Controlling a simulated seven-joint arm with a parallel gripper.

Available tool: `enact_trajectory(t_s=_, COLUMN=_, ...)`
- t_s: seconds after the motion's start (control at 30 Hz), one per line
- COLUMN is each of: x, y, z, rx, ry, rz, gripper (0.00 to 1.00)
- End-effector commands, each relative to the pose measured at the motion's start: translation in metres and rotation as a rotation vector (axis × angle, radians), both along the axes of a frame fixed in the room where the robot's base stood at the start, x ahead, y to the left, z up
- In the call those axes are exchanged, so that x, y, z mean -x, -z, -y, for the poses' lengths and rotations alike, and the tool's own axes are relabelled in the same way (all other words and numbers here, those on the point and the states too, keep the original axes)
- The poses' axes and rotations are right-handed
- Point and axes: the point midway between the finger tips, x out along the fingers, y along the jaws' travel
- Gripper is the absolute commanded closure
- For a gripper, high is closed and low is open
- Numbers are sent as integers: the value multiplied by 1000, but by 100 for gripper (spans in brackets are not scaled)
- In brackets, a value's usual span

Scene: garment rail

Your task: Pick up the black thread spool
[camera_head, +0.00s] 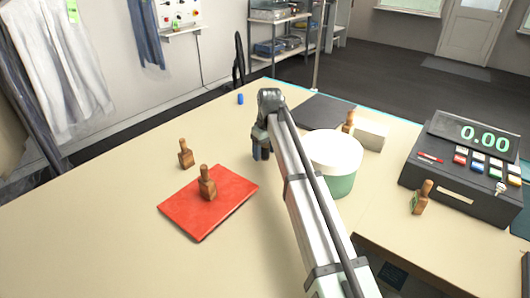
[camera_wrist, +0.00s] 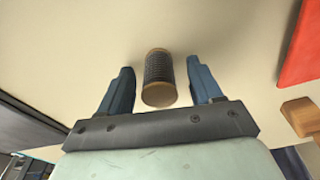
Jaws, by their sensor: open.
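The black thread spool (camera_wrist: 159,68) shows in the wrist view, with dark ribbed winding and tan wooden ends. It lies between the two blue fingers of my gripper (camera_wrist: 160,82), with a visible gap on each side. My gripper is open and holds nothing. In the head view my gripper (camera_head: 262,150) points down at the tabletop, right of the red book. The spool cannot be made out there; my gripper and arm seem to hide it.
A red book (camera_head: 225,212) with a wooden stamp (camera_head: 207,184) on it lies left of my arm; another stamp (camera_head: 185,154) stands behind it. A white and green tub (camera_head: 337,184) stands close right of my arm. A cash register (camera_head: 465,165) is far right.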

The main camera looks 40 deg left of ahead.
Motion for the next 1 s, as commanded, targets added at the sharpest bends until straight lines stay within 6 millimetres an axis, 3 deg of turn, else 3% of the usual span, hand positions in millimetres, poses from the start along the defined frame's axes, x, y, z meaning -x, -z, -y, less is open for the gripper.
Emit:
enact_trajectory(t_s=0.07, x=0, y=0, z=0, rx=0, ry=0, rz=0, gripper=37)
enact_trajectory(t_s=0.67, x=0, y=0, z=0, rx=0, ry=0, rz=0, gripper=94)
enact_trajectory(t_s=1.0, x=0, y=-8, z=0, rx=-1, ry=0, rz=1, gripper=95)
